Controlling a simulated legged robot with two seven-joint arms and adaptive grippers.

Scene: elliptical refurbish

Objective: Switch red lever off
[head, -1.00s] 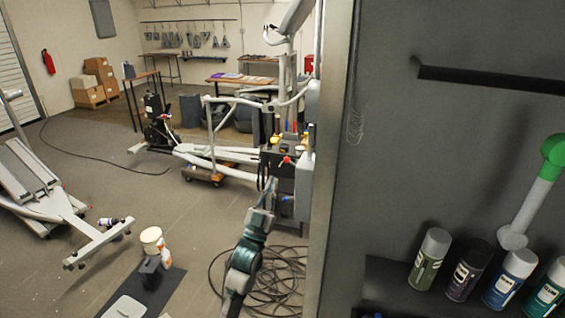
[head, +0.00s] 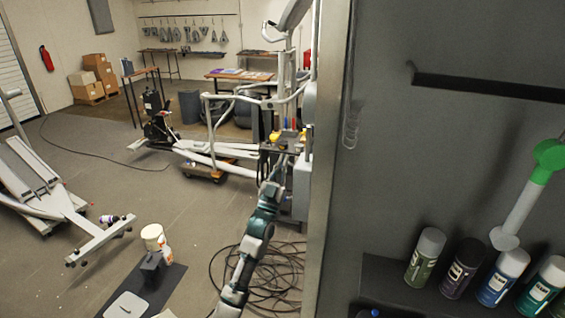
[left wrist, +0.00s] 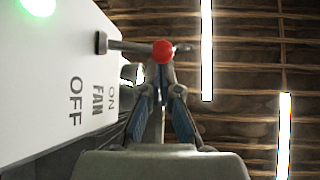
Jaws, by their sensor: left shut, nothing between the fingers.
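The lever with a red ball (left wrist: 163,50) sticks out from a white box (left wrist: 45,75) in the left wrist view. The box is printed "ON", "FAN" and "OFF", with the lettering turned sideways. My left gripper (left wrist: 160,74) has its fingers together and empty, with the tips right at the red ball; whether they touch it I cannot tell. In the head view my left gripper (head: 279,165) is beside the machine's grey box (head: 301,190); the red ball is not discernible there. My right gripper is not in view.
A green light (left wrist: 38,5) glows on the white box. A dark panel with a shelf of spray cans (head: 425,255) fills the right of the head view. Coiled cable (head: 285,275) lies on the floor under my left arm.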

